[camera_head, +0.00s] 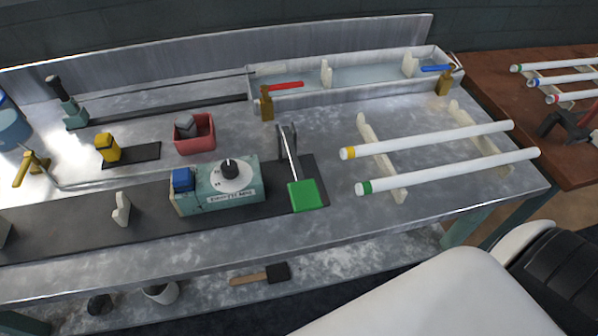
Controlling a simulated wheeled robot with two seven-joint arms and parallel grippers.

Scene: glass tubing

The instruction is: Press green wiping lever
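The green wiping lever (303,195) is a bright green pad on a thin metal arm, on the dark strip of the workbench. Its arm runs up and back to a dark grey bracket (287,139). The pad is tilted and faces the front edge of the bench; I cannot tell how far it stands off the strip. Neither of my grippers is in view.
A teal box (217,187) with a dial and blue block stands left of the lever. Right of it, two white tubes (440,138) lie on cream supports (381,157). A red bin (195,134), yellow block (108,148) and long trough (350,84) sit behind.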

